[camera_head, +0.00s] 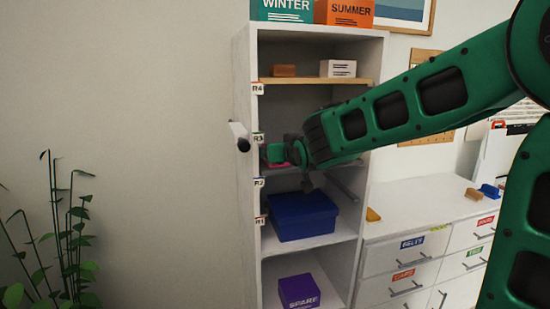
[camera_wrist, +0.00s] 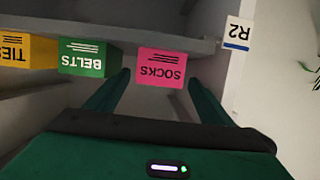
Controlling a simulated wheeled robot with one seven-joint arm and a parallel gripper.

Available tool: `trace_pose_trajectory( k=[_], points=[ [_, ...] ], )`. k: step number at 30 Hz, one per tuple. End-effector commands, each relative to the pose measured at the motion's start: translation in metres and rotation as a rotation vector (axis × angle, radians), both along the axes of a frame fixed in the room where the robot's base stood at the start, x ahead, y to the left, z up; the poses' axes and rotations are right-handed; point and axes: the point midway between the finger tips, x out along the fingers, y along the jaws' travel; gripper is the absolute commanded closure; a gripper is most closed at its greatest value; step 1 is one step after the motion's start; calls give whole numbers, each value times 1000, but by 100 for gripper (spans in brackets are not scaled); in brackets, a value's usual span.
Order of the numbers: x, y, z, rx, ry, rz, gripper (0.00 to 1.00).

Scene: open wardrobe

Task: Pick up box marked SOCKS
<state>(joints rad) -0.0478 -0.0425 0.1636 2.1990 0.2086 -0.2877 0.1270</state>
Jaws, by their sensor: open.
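The pink box marked SOCKS (camera_wrist: 162,68) appears upside down in the wrist view, on a shelf near the post labelled R2. My gripper (camera_wrist: 159,80) is open, with one finger on each side of the box in that view. Whether the fingers touch it, I cannot tell. In the head view my gripper (camera_head: 280,153) reaches into the wardrobe between the R3 and R2 labels. A sliver of pink (camera_head: 275,165) shows just below it; the rest of the box is hidden.
A green BELTS box (camera_wrist: 89,58) and a yellow TIES box (camera_wrist: 26,50) stand beside SOCKS in the wrist view. The wardrobe's side panel (camera_head: 243,85) is close by. A blue box (camera_head: 303,215) and purple SPARE box (camera_head: 298,291) sit lower.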

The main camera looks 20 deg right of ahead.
Motion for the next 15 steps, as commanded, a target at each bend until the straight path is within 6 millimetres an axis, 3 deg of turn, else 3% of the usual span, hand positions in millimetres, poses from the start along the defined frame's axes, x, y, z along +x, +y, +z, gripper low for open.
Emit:
trace_pose_trajectory(
  k=[9,15],
  points=[
    [38,-2,-13,0,3,-1,25],
    [45,-2,-14,0,2,-1,25]
  ],
)
